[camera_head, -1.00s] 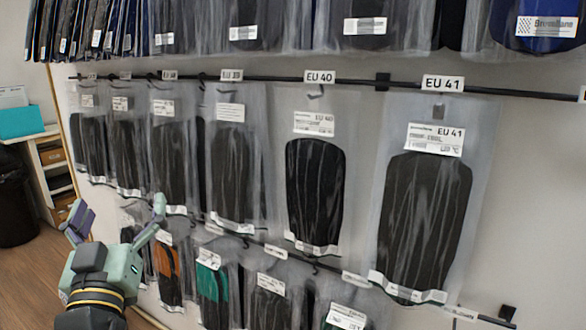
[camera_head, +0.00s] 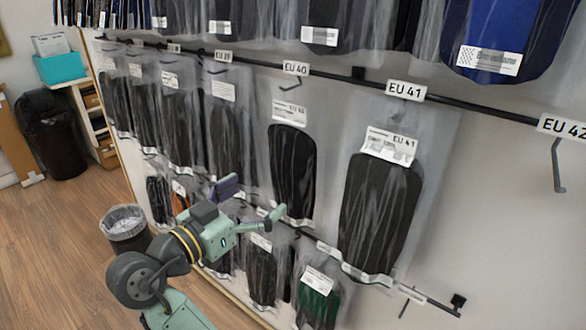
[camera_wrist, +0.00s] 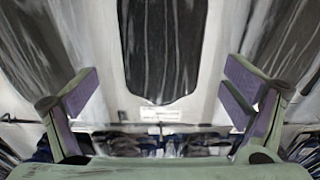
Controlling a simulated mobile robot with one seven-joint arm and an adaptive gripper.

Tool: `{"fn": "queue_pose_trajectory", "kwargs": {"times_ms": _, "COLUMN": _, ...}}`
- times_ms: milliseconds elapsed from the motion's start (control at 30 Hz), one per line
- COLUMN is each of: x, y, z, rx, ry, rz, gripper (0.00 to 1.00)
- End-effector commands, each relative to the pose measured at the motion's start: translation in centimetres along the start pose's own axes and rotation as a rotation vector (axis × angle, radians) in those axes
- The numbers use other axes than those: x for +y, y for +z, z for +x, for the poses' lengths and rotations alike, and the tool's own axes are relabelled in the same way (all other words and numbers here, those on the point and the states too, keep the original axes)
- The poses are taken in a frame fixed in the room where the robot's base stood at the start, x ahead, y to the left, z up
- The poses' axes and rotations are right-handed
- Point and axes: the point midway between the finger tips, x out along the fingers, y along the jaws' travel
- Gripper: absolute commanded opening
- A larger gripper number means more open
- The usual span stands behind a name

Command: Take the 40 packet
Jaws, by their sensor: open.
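The EU 40 packet (camera_head: 292,172) is a clear bag with a black insole, hanging from the middle rail under its EU 40 label (camera_head: 296,68). My gripper (camera_head: 254,198) is open and empty, in front of the rack, left of and low on the EU 40 packet. In the wrist view my gripper (camera_wrist: 160,100) has its two purple-padded fingers wide apart. A packet with a dark insole (camera_wrist: 162,50) hangs between and beyond them; its size label is not in view there. The packet's lower edge is partly near a finger in the head view.
The EU 41 packet (camera_head: 380,215) hangs to the right, and the EU 39 packet (camera_head: 228,135) to the left. A lower row holds more packets (camera_head: 262,275). An empty hook (camera_head: 558,165) is under EU 42. Bins (camera_head: 125,228) stand on the floor at left.

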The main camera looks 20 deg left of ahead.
Motion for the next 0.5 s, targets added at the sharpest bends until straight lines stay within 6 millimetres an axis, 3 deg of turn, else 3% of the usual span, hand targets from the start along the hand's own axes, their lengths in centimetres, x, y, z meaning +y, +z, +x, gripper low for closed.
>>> {"fn": "queue_pose_trajectory", "kwargs": {"times_ms": 100, "x": 0.0, "y": -0.1, "z": 2.1, "rx": -0.001, "ry": 0.003, "rz": -0.002, "gripper": 0.94}}
{"fn": "queue_pose_trajectory", "kwargs": {"times_ms": 367, "x": 0.0, "y": -0.2, "z": 4.2, "rx": 0.000, "ry": 0.001, "rz": -0.001, "gripper": 0.94}}
{"fn": "queue_pose_trajectory", "kwargs": {"times_ms": 500, "x": -0.1, "y": -0.2, "z": 6.4, "rx": -0.001, "ry": 0.002, "rz": -0.003, "gripper": 0.94}}
